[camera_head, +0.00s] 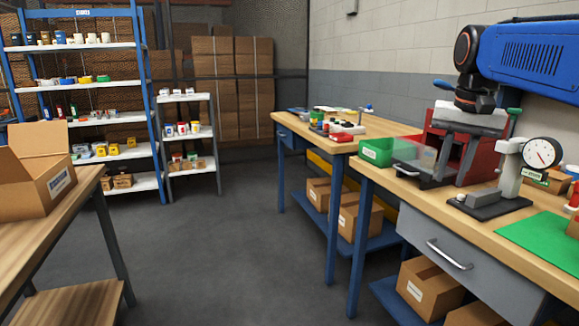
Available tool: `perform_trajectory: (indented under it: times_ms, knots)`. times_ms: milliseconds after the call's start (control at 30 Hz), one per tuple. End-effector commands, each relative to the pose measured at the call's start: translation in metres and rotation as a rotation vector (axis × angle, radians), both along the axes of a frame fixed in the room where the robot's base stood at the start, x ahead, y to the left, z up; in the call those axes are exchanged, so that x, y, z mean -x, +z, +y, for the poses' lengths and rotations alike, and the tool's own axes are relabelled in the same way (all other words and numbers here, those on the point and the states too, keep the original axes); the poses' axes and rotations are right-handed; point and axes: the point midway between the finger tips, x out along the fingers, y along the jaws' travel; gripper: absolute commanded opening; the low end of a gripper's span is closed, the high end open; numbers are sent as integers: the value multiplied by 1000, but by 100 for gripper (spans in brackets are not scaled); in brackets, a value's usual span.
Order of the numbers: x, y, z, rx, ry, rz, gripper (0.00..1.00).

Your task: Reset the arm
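The task names no other object. A blue vented machine housing (531,55) with a round black part (467,47) reaches in from the upper right. It is above a red and grey bench fixture (462,140) on the right workbench (415,192).
A dial gauge stand (508,172), green bin (377,152) and green mat (545,240) are on the right bench. A wooden table (58,228) with an open carton (45,188) stands left. Shelves (110,98) stand at the back. The grey floor (215,250) between is clear.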

Motion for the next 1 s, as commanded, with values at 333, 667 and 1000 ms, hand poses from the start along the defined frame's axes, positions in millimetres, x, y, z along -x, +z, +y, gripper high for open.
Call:
perform_trajectory:
  times_ms: [333,667,1000]
  knots:
    - [89,-87,38,42,207,-98,23]
    - [167,-188,62,90,395,-192,23]
    - [207,-251,71,119,496,-244,23]
